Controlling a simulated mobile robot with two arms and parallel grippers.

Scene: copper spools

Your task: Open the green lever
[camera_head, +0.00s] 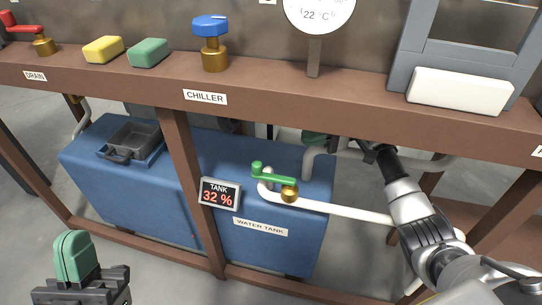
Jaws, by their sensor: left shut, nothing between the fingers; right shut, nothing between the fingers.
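The green lever (273,175) sits on a brass valve (289,194) on a white pipe (345,211) in front of the blue water tank. Its handle reaches left from the valve, running roughly along the pipe, with a raised knob at its left end. My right gripper (366,150) is to the upper right of the lever, just under the brown beam, apart from the lever. Its dark fingers are small and partly lost against the pipes there; it looks shut and empty.
The blue tank (130,190) has a display (220,193) reading 32 %. The brown beam (300,92) and its post (190,190) stand in front. On the beam are a blue-handled valve (211,40), yellow and green blocks (103,49) and a white block (459,91).

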